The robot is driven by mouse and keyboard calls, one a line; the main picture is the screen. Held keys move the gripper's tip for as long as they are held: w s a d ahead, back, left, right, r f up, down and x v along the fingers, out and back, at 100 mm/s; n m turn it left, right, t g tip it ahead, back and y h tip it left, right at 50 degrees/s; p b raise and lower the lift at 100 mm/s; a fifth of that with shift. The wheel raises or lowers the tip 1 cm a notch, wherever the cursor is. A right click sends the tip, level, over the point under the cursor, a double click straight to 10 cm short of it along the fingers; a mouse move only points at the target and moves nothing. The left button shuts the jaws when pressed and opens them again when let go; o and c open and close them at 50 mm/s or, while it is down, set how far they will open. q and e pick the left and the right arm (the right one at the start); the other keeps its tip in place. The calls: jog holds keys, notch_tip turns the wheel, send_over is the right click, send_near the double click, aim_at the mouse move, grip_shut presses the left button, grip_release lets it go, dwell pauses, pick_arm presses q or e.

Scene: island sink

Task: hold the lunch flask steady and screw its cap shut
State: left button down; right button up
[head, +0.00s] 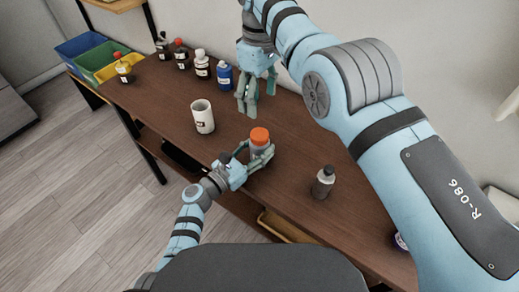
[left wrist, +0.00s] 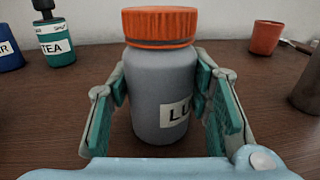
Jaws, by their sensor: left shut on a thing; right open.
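The lunch flask (head: 259,150) is a grey bottle standing upright on the brown table. Its orange cap (head: 260,136) sits on top. In the left wrist view the flask (left wrist: 163,90) shows part of a white label, and the cap (left wrist: 159,26) looks level on it; whether it is tight I cannot tell. My left gripper (head: 258,158) is shut on the flask's body, with green finger pads (left wrist: 160,105) on both sides. My right gripper (head: 252,103) is open and empty, pointing down above the table, behind the flask and higher than the cap.
A white labelled cup (head: 203,116) stands left of the flask, and a grey bottle (head: 323,182) stands to the right. Several bottles, including a blue one (head: 224,75), line the back left. Blue, green and yellow bins (head: 100,60) stand beyond the table's far end.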

pick_arm(q)
jog(key=c, duration=0.7)
grip_release()
jog(key=shift+c, duration=0.2)
jog(key=v, duration=1.2)
